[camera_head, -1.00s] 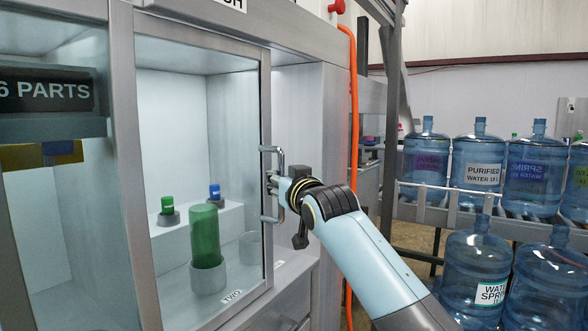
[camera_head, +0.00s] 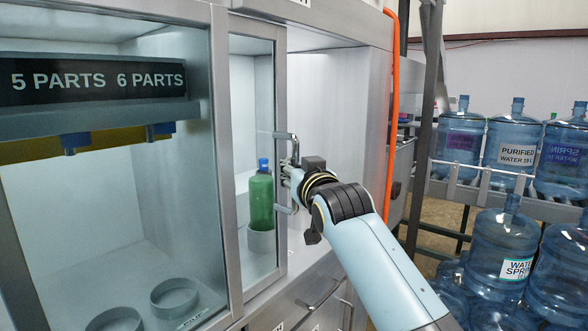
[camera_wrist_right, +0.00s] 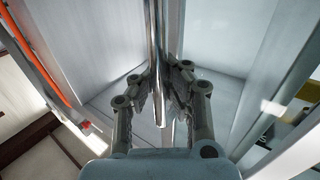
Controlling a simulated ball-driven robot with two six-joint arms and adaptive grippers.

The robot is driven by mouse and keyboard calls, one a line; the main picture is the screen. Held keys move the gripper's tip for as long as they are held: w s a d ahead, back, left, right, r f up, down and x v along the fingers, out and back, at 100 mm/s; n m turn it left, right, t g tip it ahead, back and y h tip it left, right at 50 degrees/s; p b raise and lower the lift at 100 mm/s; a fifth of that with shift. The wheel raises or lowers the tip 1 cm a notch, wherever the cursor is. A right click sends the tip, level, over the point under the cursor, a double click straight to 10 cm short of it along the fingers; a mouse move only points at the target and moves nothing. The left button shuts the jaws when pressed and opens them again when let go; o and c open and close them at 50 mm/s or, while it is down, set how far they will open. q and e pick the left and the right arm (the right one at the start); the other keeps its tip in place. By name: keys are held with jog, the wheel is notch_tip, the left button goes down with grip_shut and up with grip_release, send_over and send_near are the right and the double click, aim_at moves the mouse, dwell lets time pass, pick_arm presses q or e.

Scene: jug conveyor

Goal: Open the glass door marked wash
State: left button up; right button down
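The glass door (camera_head: 262,110) is a narrow framed pane on the grey cabinet, partly overlapped by the wider pane to its left. An open gap shows along its right side. Its metal handle (camera_head: 294,142) is at its right edge and also runs down the middle of the right wrist view (camera_wrist_right: 157,50). My right gripper (camera_head: 293,178) is at the handle. In the wrist view its fingers (camera_wrist_right: 168,78) close on the bar from both sides. The wash sign is almost wholly cut off at the top edge. My left gripper is out of view.
A green bottle with a blue cap (camera_head: 262,198) stands in a grey holder behind the door glass. A parts sign (camera_head: 100,82) hangs in the left bay. An orange hose (camera_head: 392,120) runs down right of the gap. Water jugs (camera_head: 515,143) stand on a rack at right.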

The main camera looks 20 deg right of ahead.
jog(key=shift+f, duration=0.25)
jog(key=c, duration=1.6)
grip_release()
jog(key=shift+s+d+r, duration=0.1)
jog(key=shift+s+d, duration=0.1)
jog(key=shift+d, duration=0.05)
jog(key=shift+c, duration=0.2)
jog(key=o, duration=0.4)
jog(key=shift+r, duration=0.1)
jog(key=shift+c, duration=0.2)
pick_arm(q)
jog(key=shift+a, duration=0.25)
pick_arm(e)
jog(key=shift+w, duration=0.1)
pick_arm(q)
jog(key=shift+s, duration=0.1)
pick_arm(e)
jog(key=s, duration=1.2)
jog(key=shift+a, duration=0.4)
